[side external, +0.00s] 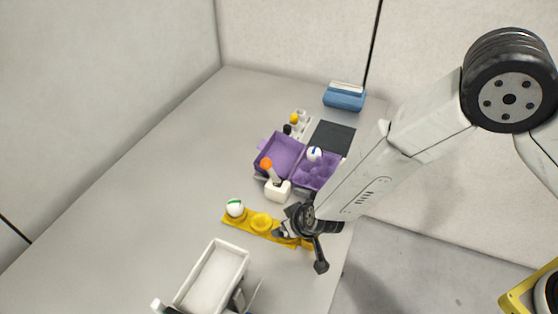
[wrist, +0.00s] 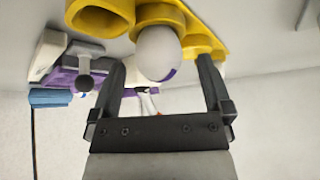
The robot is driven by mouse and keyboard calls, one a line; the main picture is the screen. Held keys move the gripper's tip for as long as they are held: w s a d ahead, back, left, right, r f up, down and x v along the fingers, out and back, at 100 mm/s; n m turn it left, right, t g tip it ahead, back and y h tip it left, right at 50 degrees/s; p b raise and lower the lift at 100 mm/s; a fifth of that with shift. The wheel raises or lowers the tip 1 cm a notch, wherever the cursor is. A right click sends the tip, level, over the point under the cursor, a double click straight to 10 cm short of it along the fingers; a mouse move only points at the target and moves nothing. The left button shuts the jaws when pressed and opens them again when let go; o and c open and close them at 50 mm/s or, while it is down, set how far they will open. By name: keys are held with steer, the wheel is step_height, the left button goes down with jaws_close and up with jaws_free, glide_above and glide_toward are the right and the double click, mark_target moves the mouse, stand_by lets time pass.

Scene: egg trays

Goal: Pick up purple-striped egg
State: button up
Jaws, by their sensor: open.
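The purple-striped egg (wrist: 158,50) is white with a purple band at its lower edge. In the wrist view it sits in a cup of the yellow egg tray (wrist: 95,16). My gripper (wrist: 162,66) is open, with one finger on each side of the egg and a visible gap at both sides. In the side view my gripper (side external: 299,232) is over the right part of the yellow tray (side external: 261,222) and hides that egg. A green-striped egg (side external: 235,208) sits at the tray's left end.
An open purple carton (side external: 282,150) holds a blue-striped egg (side external: 314,154). A white holder (side external: 278,191) with an orange-topped item stands close behind the yellow tray. A white bin (side external: 215,277) is in front. A dark mat (side external: 332,136) and blue box (side external: 344,98) lie farther back. The table's left is clear.

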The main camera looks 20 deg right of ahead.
steer(key=c, duration=0.8)
steer(key=shift+r, duration=0.1)
steer(key=shift+r, duration=0.7)
steer(key=s+d+r, duration=0.6)
steer(key=s+r, duration=0.5)
steer(key=s, duration=0.1)
steer(key=shift+d+r, duration=0.2)
steer(key=shift+d, duration=0.2)
steer(key=shift+s, duration=0.1)
